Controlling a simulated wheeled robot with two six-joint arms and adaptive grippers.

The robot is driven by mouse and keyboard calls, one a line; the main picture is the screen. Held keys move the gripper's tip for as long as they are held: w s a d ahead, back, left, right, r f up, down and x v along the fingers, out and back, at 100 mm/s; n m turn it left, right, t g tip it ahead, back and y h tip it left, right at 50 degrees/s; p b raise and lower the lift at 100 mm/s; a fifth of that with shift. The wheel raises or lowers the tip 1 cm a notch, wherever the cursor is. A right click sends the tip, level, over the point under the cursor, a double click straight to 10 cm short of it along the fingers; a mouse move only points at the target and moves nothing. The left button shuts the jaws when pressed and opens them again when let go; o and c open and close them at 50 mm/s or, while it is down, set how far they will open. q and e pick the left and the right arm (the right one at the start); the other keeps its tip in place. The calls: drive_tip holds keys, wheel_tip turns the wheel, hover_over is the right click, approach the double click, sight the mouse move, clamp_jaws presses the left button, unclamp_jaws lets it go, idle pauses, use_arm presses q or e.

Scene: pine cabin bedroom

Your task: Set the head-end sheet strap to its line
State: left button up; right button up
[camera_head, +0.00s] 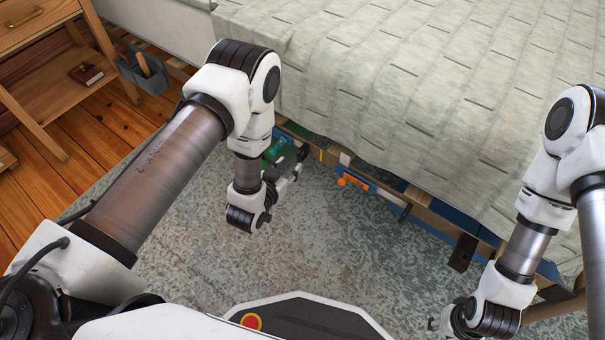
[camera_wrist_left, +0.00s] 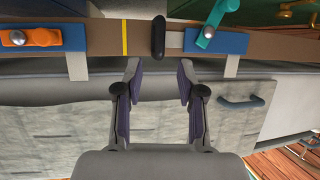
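In the left wrist view a brown rail or strap band (camera_wrist_left: 105,38) runs across the top. It carries a yellow line (camera_wrist_left: 124,38), a dark upright slider (camera_wrist_left: 158,37) just right of that line, and a teal lever (camera_wrist_left: 212,28) on a blue plate (camera_wrist_left: 235,43). An orange lever (camera_wrist_left: 32,37) on another blue plate is at the left; it also shows in the head view (camera_head: 352,183). My left gripper (camera_wrist_left: 160,70) is open and empty, its fingertips below the slider and apart from it. In the head view my right gripper (camera_head: 445,322) is partly hidden by its wrist.
The quilted bed (camera_head: 420,90) fills the upper right, its cover hanging above the rail. A wooden nightstand (camera_head: 50,80) with a dark red book (camera_head: 87,73) and a grey caddy (camera_head: 150,75) stand at upper left. The patterned rug (camera_head: 330,250) is clear in the middle.

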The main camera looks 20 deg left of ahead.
sight(298, 156)
use_arm(q)
drive_tip(key=b+x, duration=0.3)
drive_tip(key=x, duration=0.4)
drive_tip(key=shift+w, duration=0.35)
clamp_jaws()
